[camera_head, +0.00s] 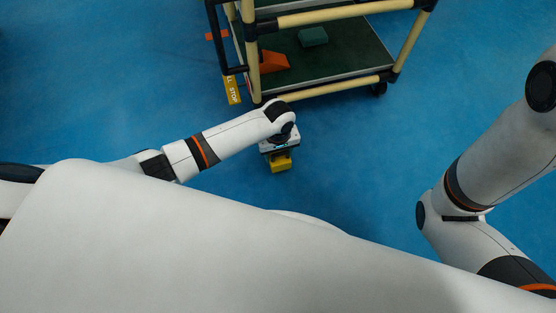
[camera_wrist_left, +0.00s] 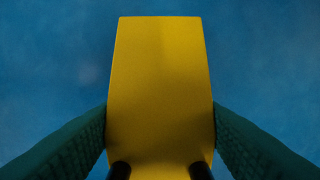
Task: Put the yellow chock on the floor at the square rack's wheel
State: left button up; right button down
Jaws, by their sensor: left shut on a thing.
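The yellow chock (camera_head: 281,163) is held by my left gripper (camera_head: 280,152), in front of the rack over the blue floor. In the left wrist view the chock (camera_wrist_left: 160,85) fills the middle, with a dark finger of my left gripper (camera_wrist_left: 160,140) pressed on each side. Only blue floor shows around it there; I cannot tell its exact height. The rack (camera_head: 330,82) has cream tube posts and a dark green shelf. A dark wheel (camera_head: 379,88) shows under its right front corner. The left front wheel is not clearly seen. My right gripper is out of view.
On the rack's lower shelf lie an orange wedge-shaped thing (camera_head: 273,62) and a green block (camera_head: 313,37). A yellow plate with "STOP" lettering (camera_head: 233,90) is at the rack's left side. The floor right of the chock is clear.

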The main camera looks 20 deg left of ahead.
aim_at(278, 158)
pick_arm(q)
notch_tip(278, 158, down, 4)
jog(key=b, duration=0.3)
jog(key=shift+r, duration=0.3)
jog(key=shift+f, duration=0.15)
jog(key=o, duration=1.2)
